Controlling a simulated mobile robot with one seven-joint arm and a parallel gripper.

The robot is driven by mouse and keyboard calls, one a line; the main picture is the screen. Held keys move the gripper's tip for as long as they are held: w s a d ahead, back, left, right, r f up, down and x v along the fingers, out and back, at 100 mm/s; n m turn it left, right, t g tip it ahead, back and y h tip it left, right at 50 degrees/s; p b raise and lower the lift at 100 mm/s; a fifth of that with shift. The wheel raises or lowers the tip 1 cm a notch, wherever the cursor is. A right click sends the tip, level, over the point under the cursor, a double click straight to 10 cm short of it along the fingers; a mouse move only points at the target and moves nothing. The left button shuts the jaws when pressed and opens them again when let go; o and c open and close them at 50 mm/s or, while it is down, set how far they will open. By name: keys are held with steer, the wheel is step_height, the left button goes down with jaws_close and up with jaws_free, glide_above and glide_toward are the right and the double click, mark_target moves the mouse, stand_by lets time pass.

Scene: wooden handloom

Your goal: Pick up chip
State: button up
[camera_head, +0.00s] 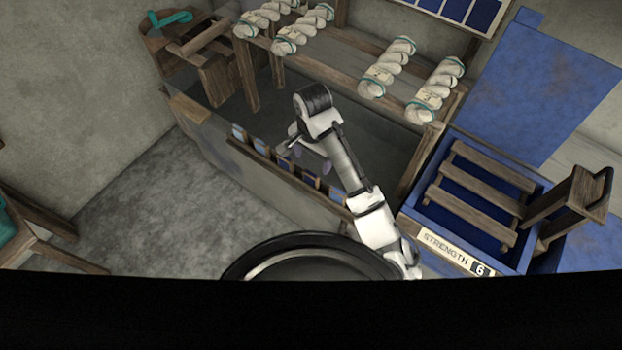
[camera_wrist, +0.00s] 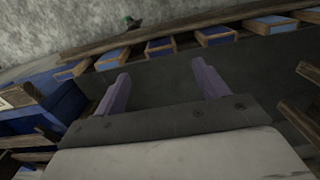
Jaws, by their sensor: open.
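Several small wooden chips with blue faces stand in a spaced row along a wooden rail on the front edge of a grey bench. One chip (camera_head: 238,131) is at the left end of the row in the head view. In the wrist view, a middle chip (camera_wrist: 160,46) and another chip (camera_wrist: 214,34) lie beyond the fingertips. My gripper (camera_head: 311,160) hangs over the bench near the row, partly hidden by the arm. Its two purple fingers show apart with nothing between them in the wrist view (camera_wrist: 161,77). Which chip is meant cannot be told.
A wooden rack with several twisted yarn skeins (camera_head: 392,68) stands behind the arm. A blue box (camera_head: 428,240) labelled "STRENGTH 6" with wooden slats is at right. A wooden crank device (camera_head: 200,45) is at back left. The floor (camera_head: 140,200) before the bench is clear.

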step_height(320, 180, down, 10)
steer(key=b, duration=0.4)
steer(key=shift+a, duration=0.15)
steer(key=c, duration=1)
